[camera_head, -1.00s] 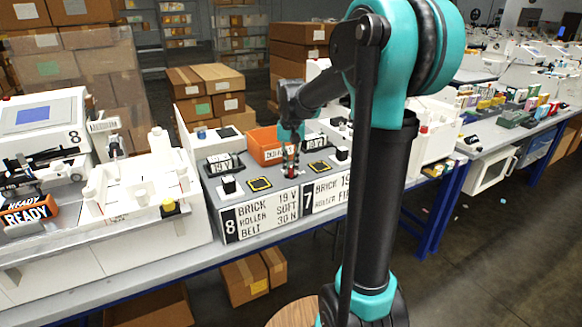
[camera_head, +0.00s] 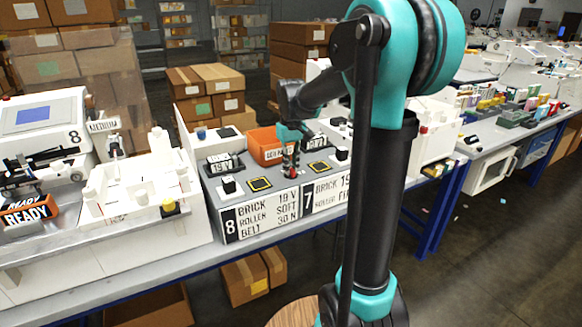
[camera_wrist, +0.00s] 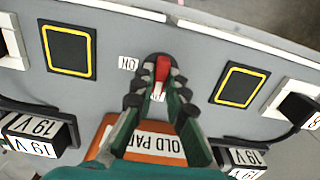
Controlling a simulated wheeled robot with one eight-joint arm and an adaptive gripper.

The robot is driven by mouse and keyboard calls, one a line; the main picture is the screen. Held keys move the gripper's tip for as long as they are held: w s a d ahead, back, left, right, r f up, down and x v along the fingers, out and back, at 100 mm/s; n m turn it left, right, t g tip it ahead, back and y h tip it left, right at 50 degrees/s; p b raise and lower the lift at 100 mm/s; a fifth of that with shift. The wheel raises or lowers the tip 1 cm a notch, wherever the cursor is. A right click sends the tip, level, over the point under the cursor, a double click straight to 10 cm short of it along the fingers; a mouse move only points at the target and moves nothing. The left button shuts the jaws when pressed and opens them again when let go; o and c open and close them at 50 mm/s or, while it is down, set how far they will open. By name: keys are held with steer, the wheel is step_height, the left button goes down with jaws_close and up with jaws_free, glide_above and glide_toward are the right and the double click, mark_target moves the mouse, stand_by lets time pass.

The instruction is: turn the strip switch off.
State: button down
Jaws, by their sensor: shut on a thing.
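The strip switch (camera_wrist: 162,70) is a small red lever on the grey top of the panel, between two black squares with yellow borders. In the wrist view my gripper (camera_wrist: 160,80) has its two fingertips closed on the lever from both sides. A small white label sits left of it and another partly shows below it, between the fingers. In the head view my gripper (camera_head: 290,165) reaches down to the panel, with red (camera_head: 290,172) showing at its tips. The lever's base is partly hidden, so I cannot tell its exact tilt.
An orange bin (camera_head: 266,145) stands just behind my gripper. Black blocks marked 19 V (camera_wrist: 34,133) flank the fingers. White knob bases with black knobs (camera_head: 228,184) stand near the panel's front edge. A white machine (camera_head: 140,195) stands to the left.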

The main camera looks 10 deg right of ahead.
stand_by(0.3)
steer(key=c, duration=1.5)
jaws_free()
steer(key=shift+c, duration=0.2)
step_height(320, 180, up, 12)
